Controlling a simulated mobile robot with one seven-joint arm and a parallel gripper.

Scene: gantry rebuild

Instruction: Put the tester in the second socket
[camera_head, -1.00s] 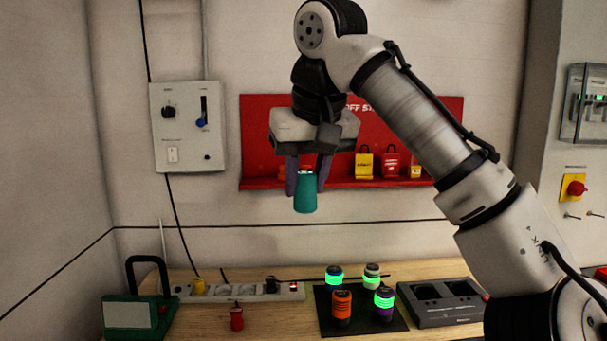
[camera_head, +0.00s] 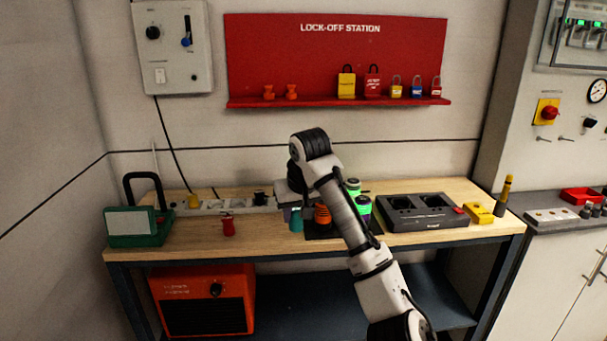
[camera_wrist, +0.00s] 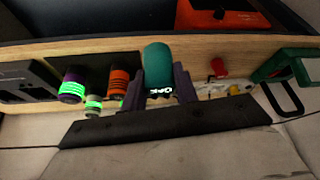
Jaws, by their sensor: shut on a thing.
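My gripper (camera_head: 291,209) is shut on a teal cylinder (camera_head: 296,222), apparently the tester. It also shows upright between the fingers (camera_wrist: 160,88) in the wrist view, as a teal body (camera_wrist: 158,62) with small white marks at its finger end. They are low at the workbench, just left of the black mat; whether the cylinder touches the bench is unclear. The white socket strip (camera_head: 228,206) lies to their left. A yellow plug (camera_head: 194,201) sits at its left end and a black plug (camera_head: 260,198) near its right end. The sockets between look empty.
A red object (camera_head: 228,226) stands before the strip. Several ringed cylinders, one orange (camera_head: 322,214), stand on the black mat (camera_head: 318,233), partly behind my arm. A grey double dock (camera_head: 425,212) is to the right, a green-and-white device (camera_head: 135,227) at the left.

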